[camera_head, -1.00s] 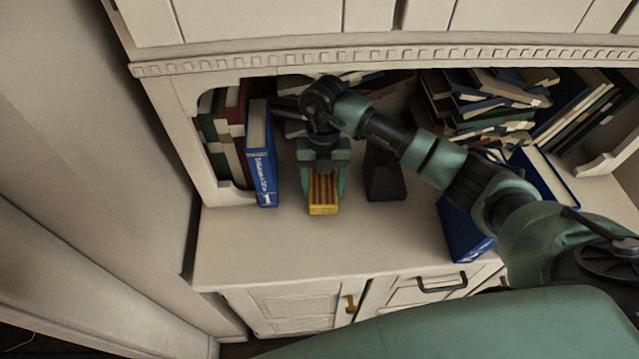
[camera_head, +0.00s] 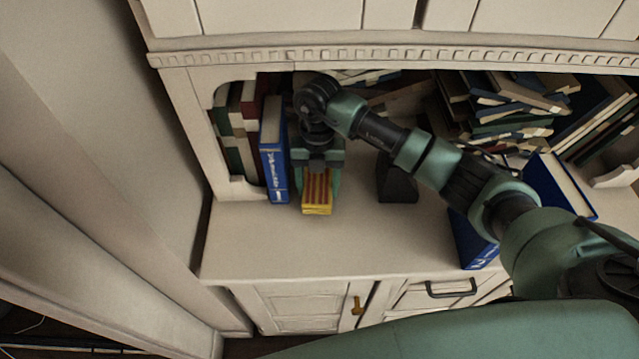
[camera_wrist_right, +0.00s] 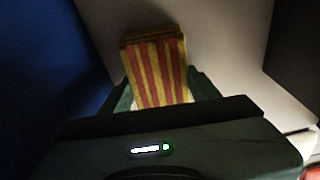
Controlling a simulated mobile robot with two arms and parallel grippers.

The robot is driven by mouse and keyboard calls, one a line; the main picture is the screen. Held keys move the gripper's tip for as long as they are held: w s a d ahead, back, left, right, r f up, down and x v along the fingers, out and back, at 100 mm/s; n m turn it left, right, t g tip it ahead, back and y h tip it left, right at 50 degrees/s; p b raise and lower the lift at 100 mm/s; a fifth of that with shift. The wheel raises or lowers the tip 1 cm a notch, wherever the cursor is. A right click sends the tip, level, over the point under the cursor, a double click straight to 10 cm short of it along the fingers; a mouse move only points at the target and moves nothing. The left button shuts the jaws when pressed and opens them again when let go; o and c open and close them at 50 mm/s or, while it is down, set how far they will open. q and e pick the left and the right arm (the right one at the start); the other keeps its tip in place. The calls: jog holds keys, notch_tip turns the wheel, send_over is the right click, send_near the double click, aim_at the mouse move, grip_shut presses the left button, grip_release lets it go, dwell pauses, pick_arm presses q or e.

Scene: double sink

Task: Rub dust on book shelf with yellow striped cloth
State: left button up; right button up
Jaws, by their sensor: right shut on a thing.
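The yellow and red striped cloth (camera_head: 317,194) is a folded block at the front of the shelf surface (camera_head: 330,240). My right gripper (camera_head: 317,182) points down and is shut on the cloth, with a finger on each side. In the right wrist view the striped cloth (camera_wrist_right: 157,68) sticks out from between the fingers of the right gripper (camera_wrist_right: 155,95), over the pale shelf. I cannot tell whether the cloth touches the shelf. No dust is clearly visible. My left gripper is not in view.
An upright blue book (camera_head: 273,160) stands close on the left of the gripper. A dark block-like object (camera_head: 397,183) stands to the right. Another blue book (camera_head: 472,243) is near the front right, and piled books (camera_head: 515,105) fill the back. The front left shelf is clear.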

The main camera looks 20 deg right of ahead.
jog(key=shift+r+p, duration=2)
jog(key=shift+r, duration=0.8)
jog(key=shift+r, duration=0.1)
